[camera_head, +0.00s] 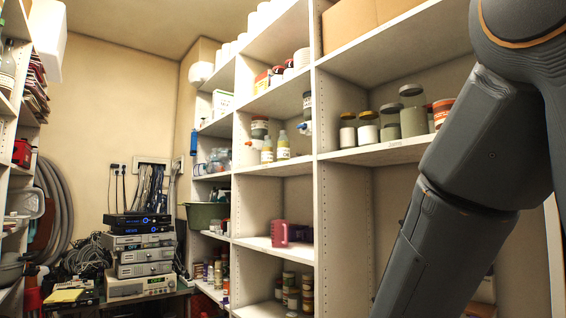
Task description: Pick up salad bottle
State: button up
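My dark grey arm crosses the right side of the head view and covers part of the shelves. My gripper is not in view. I cannot tell for sure which thing is the salad bottle. Two small bottles with pale yellow contents stand on a shelf in the middle bay: one bottle (283,146) at the right and another bottle (267,150) to its left. Both are upright and far from the visible part of my arm. Any label on them is too small to read.
White shelving (316,190) fills the middle and right, holding several jars (413,112) and a pink mug (279,233). Stacked electronics (140,258) sit on a low table at the back left. A coiled hose (62,205) hangs on the wall. More shelves stand at the left edge.

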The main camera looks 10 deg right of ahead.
aim_at(283, 151)
jog(key=u, duration=1.05)
jog(key=i, duration=3)
jog(key=z, duration=1.95)
